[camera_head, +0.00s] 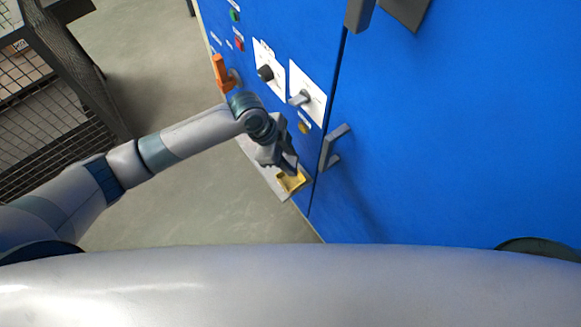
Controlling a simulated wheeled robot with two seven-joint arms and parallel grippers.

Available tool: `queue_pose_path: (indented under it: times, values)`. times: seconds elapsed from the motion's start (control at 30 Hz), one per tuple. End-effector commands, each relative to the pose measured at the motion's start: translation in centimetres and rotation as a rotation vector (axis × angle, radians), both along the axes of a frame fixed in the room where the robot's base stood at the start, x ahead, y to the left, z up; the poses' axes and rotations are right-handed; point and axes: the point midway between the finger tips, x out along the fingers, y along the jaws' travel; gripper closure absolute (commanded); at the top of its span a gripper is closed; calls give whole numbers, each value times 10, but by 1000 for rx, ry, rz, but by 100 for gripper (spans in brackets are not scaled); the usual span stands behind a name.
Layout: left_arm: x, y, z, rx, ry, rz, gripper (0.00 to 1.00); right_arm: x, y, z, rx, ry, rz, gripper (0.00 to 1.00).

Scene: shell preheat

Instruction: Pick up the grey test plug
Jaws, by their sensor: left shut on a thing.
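My left gripper (288,168) reaches in from the left and points down at a small yellow holder (294,181) on a ledge at the foot of the blue cabinet. It is shut on a small grey thing, which looks like the grey test plug. The plug is mostly hidden by the fingers, so its shape does not show clearly. I cannot tell whether it still sits in the yellow holder or is just above it. My right gripper is not in view.
The blue cabinet (440,130) carries an orange handle (220,72), a black knob (266,73), a grey switch (301,98) and a grey door handle (332,147) close to the gripper. A mesh cage (50,105) stands at left. Grey floor (160,60) lies between.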

Motion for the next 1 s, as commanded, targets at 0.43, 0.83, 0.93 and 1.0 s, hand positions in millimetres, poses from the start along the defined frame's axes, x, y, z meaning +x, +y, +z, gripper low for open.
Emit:
queue_pose_path:
  times: [0.43, 0.83, 0.93, 1.0]
  values:
    - [0, 0, 30, 0, 1, 0, 97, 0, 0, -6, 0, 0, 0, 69]
    - [-1, 0, 29, 0, 1, 0, 97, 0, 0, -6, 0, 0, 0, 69]
    - [-2, 4, 26, 0, 1, 6, 97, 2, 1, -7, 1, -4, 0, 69]
    - [-3, 11, 23, 1, 2, 16, 97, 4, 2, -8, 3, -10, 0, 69]
